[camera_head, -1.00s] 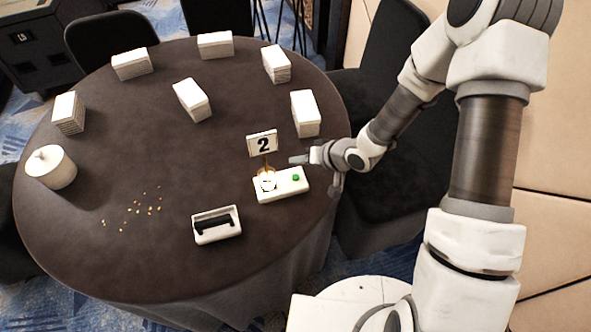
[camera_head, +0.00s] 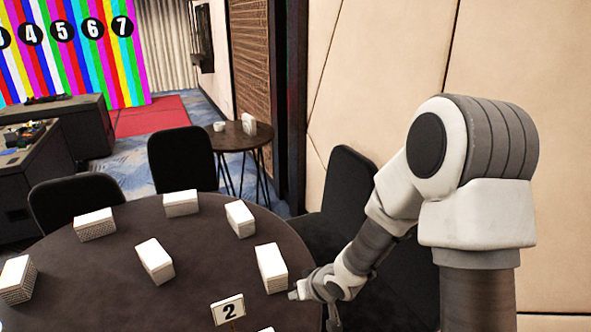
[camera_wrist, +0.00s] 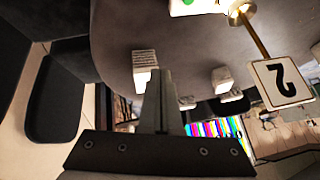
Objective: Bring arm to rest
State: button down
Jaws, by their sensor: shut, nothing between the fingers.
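My arm is bent on the right side of the head view. My gripper (camera_head: 293,295) points left at the right edge of the round dark table (camera_head: 110,275). Its fingers are together with nothing between them. In the wrist view the closed fingers (camera_wrist: 160,102) point up the picture. A white block (camera_head: 271,267) stands on the table just behind the gripper in the head view, and a number 2 sign (camera_head: 228,309) stands to its left.
Several more white blocks, such as one at the back (camera_head: 181,203), stand on the table. Black chairs (camera_head: 345,225) are close beside the table and arm. A small side table (camera_head: 240,138) stands farther back. A wall (camera_head: 390,60) rises behind the arm.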

jog(key=s+d+r+m+t+h, duration=0.1)
jog(key=s+d+r+h, duration=0.15)
jog(key=d+r, duration=0.45)
jog(key=s+d+r+m+h, duration=0.1)
jog(key=s+d+r+h, duration=0.3)
jog(key=r, duration=0.6)
jog(key=s+d+r+y, duration=0.1)
jog(key=s+r, duration=0.3)
jog(key=s, duration=0.4)
jog(key=s+d+r+m+g+y, duration=0.1)
jog(key=s+r, duration=0.4)
jog(key=s, duration=0.3)
jog(key=shift+d, duration=0.4)
jog(key=shift+s, duration=0.1)
